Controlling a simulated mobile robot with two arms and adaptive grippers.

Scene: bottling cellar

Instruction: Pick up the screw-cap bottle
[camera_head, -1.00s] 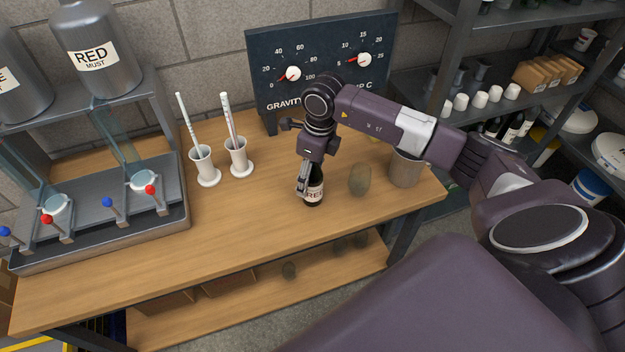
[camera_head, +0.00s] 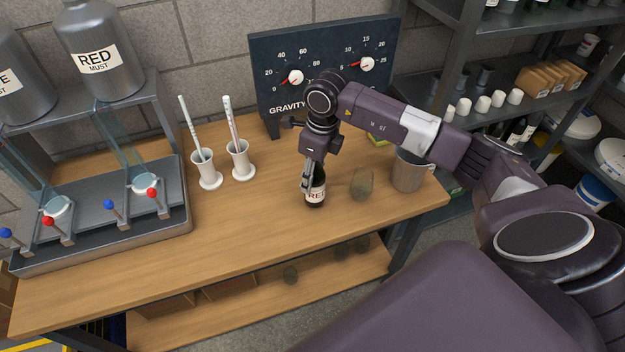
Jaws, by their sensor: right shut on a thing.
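A small dark bottle with a pale label reading "RE" (camera_head: 316,196) is upright at the middle of the wooden bench. My right gripper (camera_head: 308,182) comes down over it from above and is shut on its upper part. The gripper hides the bottle's neck and top, so I cannot see a cap. I cannot tell whether the bottle's base touches the bench. My left gripper is not in view.
A greenish glass (camera_head: 362,184) stands close right of the bottle, with a metal cup (camera_head: 408,171) beyond. Two white cylinders (camera_head: 241,162) holding rods stand to the left. The gauge board (camera_head: 325,75) is behind. The bench's (camera_head: 235,225) front left is clear.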

